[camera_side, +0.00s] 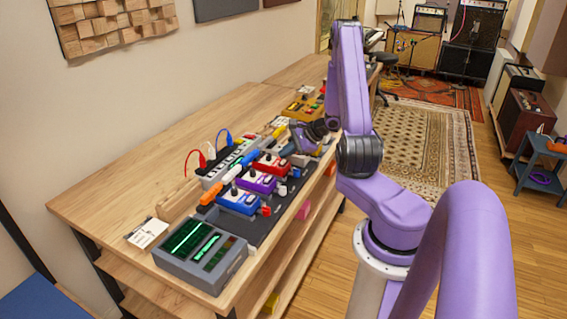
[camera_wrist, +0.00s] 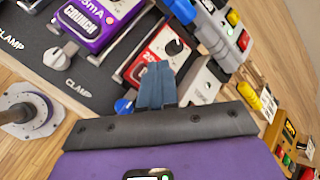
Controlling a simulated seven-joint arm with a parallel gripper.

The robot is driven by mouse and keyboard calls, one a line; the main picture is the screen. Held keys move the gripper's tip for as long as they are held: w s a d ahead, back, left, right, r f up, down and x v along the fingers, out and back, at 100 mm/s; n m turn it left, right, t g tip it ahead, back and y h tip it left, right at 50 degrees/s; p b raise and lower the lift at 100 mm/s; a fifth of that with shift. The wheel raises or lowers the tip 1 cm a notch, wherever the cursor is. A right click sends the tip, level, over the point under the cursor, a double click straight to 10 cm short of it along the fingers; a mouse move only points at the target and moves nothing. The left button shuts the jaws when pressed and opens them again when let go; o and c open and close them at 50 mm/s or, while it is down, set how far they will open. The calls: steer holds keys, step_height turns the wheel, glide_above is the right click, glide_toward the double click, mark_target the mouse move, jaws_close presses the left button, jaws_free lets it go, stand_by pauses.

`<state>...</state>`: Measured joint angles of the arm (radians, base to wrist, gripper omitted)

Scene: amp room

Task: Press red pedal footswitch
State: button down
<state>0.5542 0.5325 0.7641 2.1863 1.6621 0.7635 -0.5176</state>
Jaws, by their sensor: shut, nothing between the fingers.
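The red pedal (camera_side: 269,165) sits in the row on the dark pedalboard, between the purple pedal and a light pedal. In the wrist view, the red pedal (camera_wrist: 148,52) shows a white label area and a black knob (camera_wrist: 175,46). My gripper (camera_wrist: 154,68) is shut and empty, its blue-grey fingers overlapping the near end of the red pedal. In the side view my gripper (camera_side: 288,150) is low over the row by the red pedal. I cannot tell whether the fingertips touch the pedal.
A purple pedal (camera_wrist: 92,22) is on one side and a light pedal (camera_wrist: 202,82) on the other. A blue pedal (camera_side: 239,201) and a grey device with green screens (camera_side: 200,252) stand nearer the side camera. Clamp knobs (camera_wrist: 60,56) line the board edge. The left bench top is mostly clear.

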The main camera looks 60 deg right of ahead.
mark_target(286, 163)
steer(key=shift+r, duration=2.5)
